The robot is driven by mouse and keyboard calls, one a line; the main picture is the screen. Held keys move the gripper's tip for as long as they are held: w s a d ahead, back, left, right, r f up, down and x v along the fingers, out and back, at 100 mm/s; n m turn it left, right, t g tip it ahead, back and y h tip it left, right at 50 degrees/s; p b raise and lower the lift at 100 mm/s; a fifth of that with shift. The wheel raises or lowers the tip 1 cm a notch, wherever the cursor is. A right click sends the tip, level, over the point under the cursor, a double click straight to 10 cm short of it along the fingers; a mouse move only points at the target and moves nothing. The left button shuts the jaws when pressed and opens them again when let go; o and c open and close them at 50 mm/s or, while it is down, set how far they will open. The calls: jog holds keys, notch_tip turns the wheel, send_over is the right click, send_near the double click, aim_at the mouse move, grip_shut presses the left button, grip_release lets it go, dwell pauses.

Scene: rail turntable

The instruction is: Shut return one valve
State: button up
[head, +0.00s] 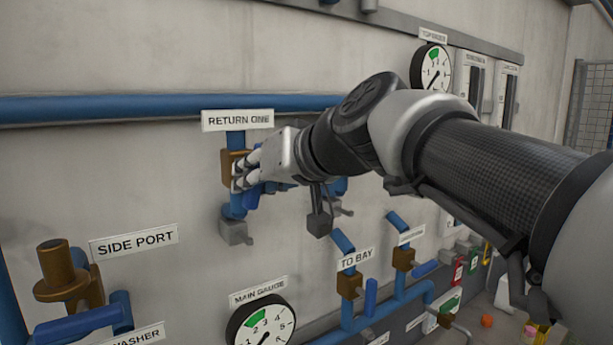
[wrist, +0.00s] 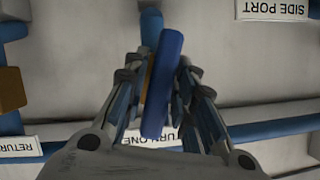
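The return one valve has a brass body (head: 233,168) on a short vertical blue pipe, below the RETURN ONE label (head: 237,120). My gripper (head: 246,172) is at this valve and covers part of it in the head view. In the wrist view the blue lever handle (wrist: 162,85) lies between the two fingers of my gripper (wrist: 166,62), which lean in close on both sides and appear shut on it. The handle runs nearly along the vertical pipe (wrist: 151,24), slightly tilted. Exact finger contact is hard to see.
The SIDE PORT valve (head: 62,275) stands at lower left. The main gauge (head: 262,325) is below, and the TO BAY valve (head: 349,285) is to the right of it. A long blue pipe (head: 100,108) runs along the wall. A grey block (head: 236,231) sits under the return one pipe.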

grip_shut()
jog(key=shift+y+b, duration=0.3)
jog(key=shift+f+m+g+y+b, duration=0.1)
jog(key=shift+m+g+y+b, duration=0.2)
jog(key=shift+m+b, duration=0.55)
jog(key=m+y+b, duration=0.1)
jog(key=m+b, duration=0.1)
jog(key=shift+m+g+y+b, duration=0.25)
jog(key=shift+g+y+b, duration=0.05)
jog(key=shift+y, duration=0.1)
jog(key=m+y+b, duration=0.2)
jog(key=m+b, duration=0.1)
jog(key=m, duration=0.1)
jog(key=shift+b, duration=0.3)
jog(key=shift+r+m+y+b, duration=0.2)
jog(key=shift+m+y+b, duration=0.4)
jog(key=shift+m+b, duration=0.7)
jog(key=shift+m, duration=0.3)
